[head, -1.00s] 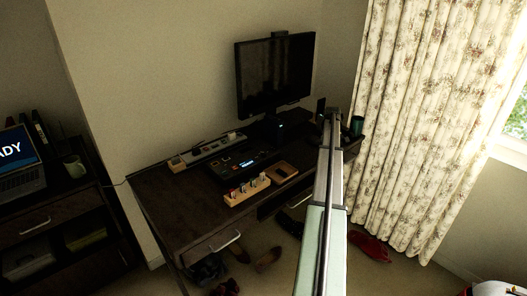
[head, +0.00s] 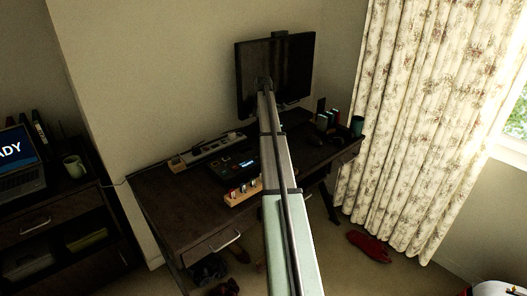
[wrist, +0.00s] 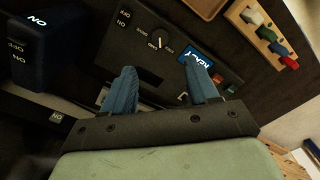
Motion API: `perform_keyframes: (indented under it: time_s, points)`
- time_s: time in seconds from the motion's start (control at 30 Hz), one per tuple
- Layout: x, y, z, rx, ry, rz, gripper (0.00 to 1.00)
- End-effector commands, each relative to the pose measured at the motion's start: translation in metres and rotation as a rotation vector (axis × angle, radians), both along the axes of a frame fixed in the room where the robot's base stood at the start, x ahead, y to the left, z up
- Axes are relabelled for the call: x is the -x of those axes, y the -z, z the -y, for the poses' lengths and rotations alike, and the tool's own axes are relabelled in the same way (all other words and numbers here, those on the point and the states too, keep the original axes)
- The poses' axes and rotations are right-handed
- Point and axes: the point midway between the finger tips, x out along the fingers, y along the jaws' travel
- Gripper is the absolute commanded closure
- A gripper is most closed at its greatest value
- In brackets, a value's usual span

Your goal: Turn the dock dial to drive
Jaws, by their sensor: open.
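The dark dock panel (head: 222,170) sits on the desk below the monitor, with a small lit blue display (head: 249,162). In the wrist view the dock (wrist: 135,45) appears upside down, with its round black dial (wrist: 158,42), whose pale pointer mark is visible. The blue display (wrist: 197,58) is beside the dial. My gripper (wrist: 160,78) is open and empty, its two blue fingers apart over the panel's near edge. The dial shows beyond the gap between the fingertips, apart from them. In the head view my arm hides the gripper.
A wooden block with several coloured sticks (wrist: 265,35) stands next to the dock. A dark box marked ON and OFF (wrist: 38,45) is at the left of the wrist view. A monitor (head: 250,75) and power strip (head: 212,148) stand behind. The desk's left part (head: 165,200) is clear.

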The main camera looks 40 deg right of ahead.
Motion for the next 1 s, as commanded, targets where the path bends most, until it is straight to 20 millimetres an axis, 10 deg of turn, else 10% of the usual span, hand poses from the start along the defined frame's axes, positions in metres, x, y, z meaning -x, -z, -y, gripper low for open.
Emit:
perform_keyframes:
  time_s: [0.6,1.0]
  points:
    - [0.001,0.101,0.0,-0.001,0.002,-0.001,0.41]
    - [0.0,0.118,0.001,0.0,0.002,0.0,0.41]
